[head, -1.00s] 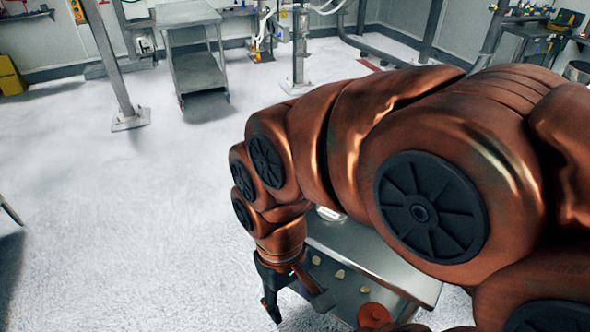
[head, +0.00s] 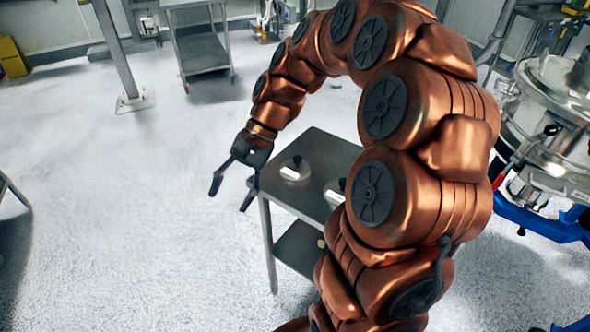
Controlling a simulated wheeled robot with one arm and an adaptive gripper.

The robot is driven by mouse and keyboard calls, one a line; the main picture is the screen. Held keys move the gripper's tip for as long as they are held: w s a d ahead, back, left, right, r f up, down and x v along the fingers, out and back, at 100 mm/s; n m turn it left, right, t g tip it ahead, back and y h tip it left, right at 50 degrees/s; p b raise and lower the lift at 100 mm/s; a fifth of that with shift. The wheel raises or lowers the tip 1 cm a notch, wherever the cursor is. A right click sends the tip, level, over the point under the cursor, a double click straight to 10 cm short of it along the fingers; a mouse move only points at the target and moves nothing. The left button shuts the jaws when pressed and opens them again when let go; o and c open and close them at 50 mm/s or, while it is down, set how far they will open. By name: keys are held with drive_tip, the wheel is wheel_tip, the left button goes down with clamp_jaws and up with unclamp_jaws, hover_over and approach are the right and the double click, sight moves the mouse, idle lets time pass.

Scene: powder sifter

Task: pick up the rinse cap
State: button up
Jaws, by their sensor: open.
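My gripper (head: 233,192) is open and empty, its fingers pointing down, just left of the small steel table (head: 318,152) in the picture. A small pale piece with a black knob (head: 294,169) lies on the table top, to the right of my gripper and apart from it. A second similar pale and black piece (head: 335,194) lies nearer, partly hidden by my arm. I cannot tell which of these, if either, is the rinse cap.
A large steel sifter machine (head: 560,120) on a blue frame (head: 545,224) stands at the right. A grey steel cart (head: 203,53) and a post (head: 117,50) stand at the back. The white floor at the left is mostly clear.

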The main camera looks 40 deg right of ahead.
drive_tip(key=w+d+f+m+t+y, duration=0.1)
drive_tip(key=w+d+m+t+y, duration=0.1)
drive_tip(key=w+d+m, duration=0.3)
drive_tip(key=m+t+y, duration=0.1)
drive_tip(key=m+t, duration=0.6)
drive_tip(key=m, duration=0.4)
approach(300, 158)
drive_tip(key=x, duration=0.3)
drive_tip(key=shift+w+a+r, duration=0.2)
drive_tip(key=shift+w+a, duration=0.05)
drive_tip(key=shift+w, duration=0.1)
drive_tip(key=shift+f, duration=0.1)
drive_tip(key=shift+w+a+f+t, duration=0.25)
drive_tip(key=shift+w+a+t, duration=0.05)
drive_tip(key=shift+w+a, duration=0.15)
drive_tip(key=shift+s+f+p+x, duration=0.15)
drive_tip(key=shift+p+x, duration=0.4)
drive_tip(key=shift+x, duration=0.95)
drive_tip(key=shift+s+f+p+x, duration=0.15)
drive_tip(key=shift+p+x, duration=0.4)
drive_tip(key=shift+x, duration=1)
clamp_jaws()
